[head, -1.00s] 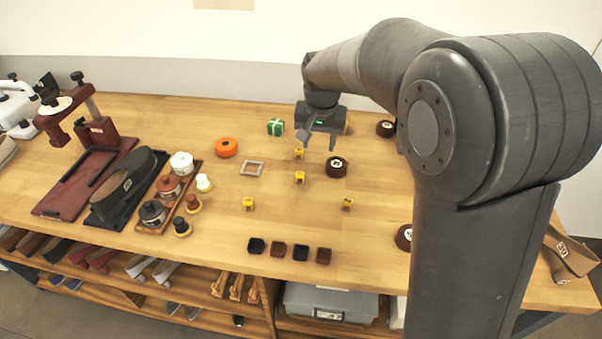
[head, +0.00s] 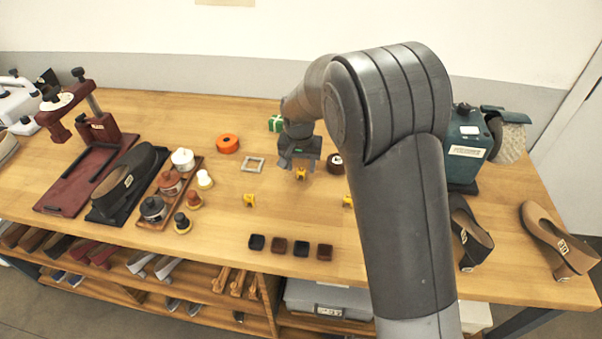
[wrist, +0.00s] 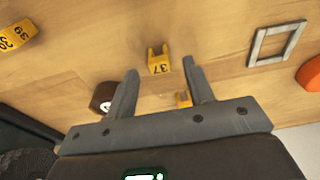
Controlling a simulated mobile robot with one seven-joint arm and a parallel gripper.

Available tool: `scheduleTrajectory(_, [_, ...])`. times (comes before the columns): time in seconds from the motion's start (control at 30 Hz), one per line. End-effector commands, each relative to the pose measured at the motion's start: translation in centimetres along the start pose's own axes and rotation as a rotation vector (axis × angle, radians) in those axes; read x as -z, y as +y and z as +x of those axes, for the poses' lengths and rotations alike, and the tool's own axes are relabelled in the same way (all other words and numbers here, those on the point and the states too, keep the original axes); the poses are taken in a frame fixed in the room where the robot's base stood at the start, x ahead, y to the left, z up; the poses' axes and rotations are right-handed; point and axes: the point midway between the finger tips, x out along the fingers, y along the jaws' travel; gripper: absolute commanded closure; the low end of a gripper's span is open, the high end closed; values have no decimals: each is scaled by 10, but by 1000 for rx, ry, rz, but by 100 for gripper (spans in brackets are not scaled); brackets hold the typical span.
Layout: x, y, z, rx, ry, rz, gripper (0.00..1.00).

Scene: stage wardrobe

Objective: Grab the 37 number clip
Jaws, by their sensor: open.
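The yellow clip marked 37 (wrist: 159,64) stands on the wooden table in the wrist view, just past the fingertips and between their lines. In the head view it is the yellow clip (head: 300,174) right at the front of the gripper. My gripper (wrist: 160,78) is open and empty, its fingers pointing toward this clip; in the head view the gripper (head: 299,164) is behind it. Another yellow clip (wrist: 184,100) shows between the fingers, partly hidden. A clip that seems marked 39 (wrist: 14,36) lies at the wrist view's left.
A grey square frame (head: 253,164) and an orange disc (head: 228,144) lie left. Another yellow clip (head: 249,200) and several small dark trays (head: 279,244) are nearer the front edge.

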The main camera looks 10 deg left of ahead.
Motion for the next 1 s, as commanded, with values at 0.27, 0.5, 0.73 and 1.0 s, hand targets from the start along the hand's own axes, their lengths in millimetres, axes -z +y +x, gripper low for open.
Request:
scheduleTrajectory(0.27, [-2,0,27,1,1,1,52])
scheduleTrajectory(0.5, [-2,0,27,1,1,0,56])
scheduleTrajectory(0.73, [-2,0,27,1,1,0,75])
scheduleTrajectory(1.0, [-2,0,27,1,1,0,97])
